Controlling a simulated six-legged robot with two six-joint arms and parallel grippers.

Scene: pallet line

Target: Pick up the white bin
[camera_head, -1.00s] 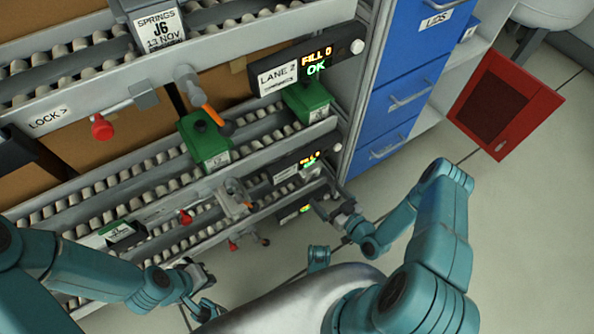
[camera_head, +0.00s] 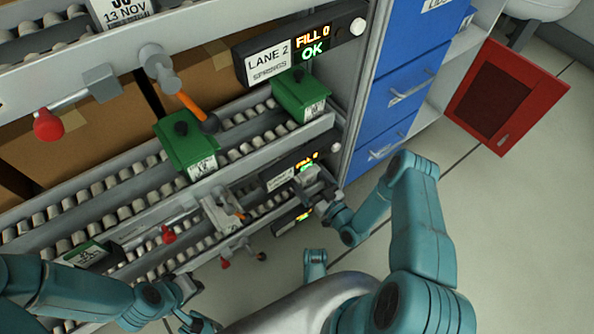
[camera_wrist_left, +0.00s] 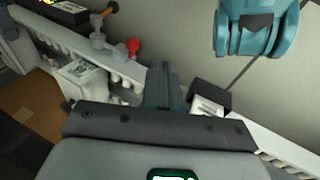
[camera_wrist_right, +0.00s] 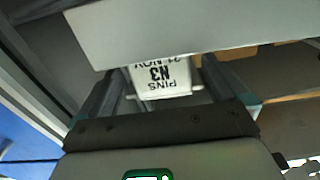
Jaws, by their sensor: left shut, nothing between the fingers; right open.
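A white bin (camera_wrist_right: 160,78) with a label reading PINS N3 21 NOV shows in the right wrist view, under a pale panel that hides its upper part. My right gripper (camera_wrist_right: 158,92) is open, with one finger on each side of the bin; I cannot tell whether they touch it. In the head view my right gripper (camera_head: 318,188) is at the right end of a lower lane, by a lit display. My left gripper (camera_head: 188,305) is low at the left of the head view. It is shut and empty in the left wrist view (camera_wrist_left: 165,85), near the rollers.
Two green bins (camera_head: 188,145) (camera_head: 300,94) stand on the lane 2 rollers. A stop with an orange lever (camera_head: 183,100) and red knobs (camera_head: 48,124) jut from the rack. A blue cabinet (camera_head: 400,92) and open red door (camera_head: 506,97) are at right. A white-labelled box (camera_wrist_left: 85,82) sits on rollers.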

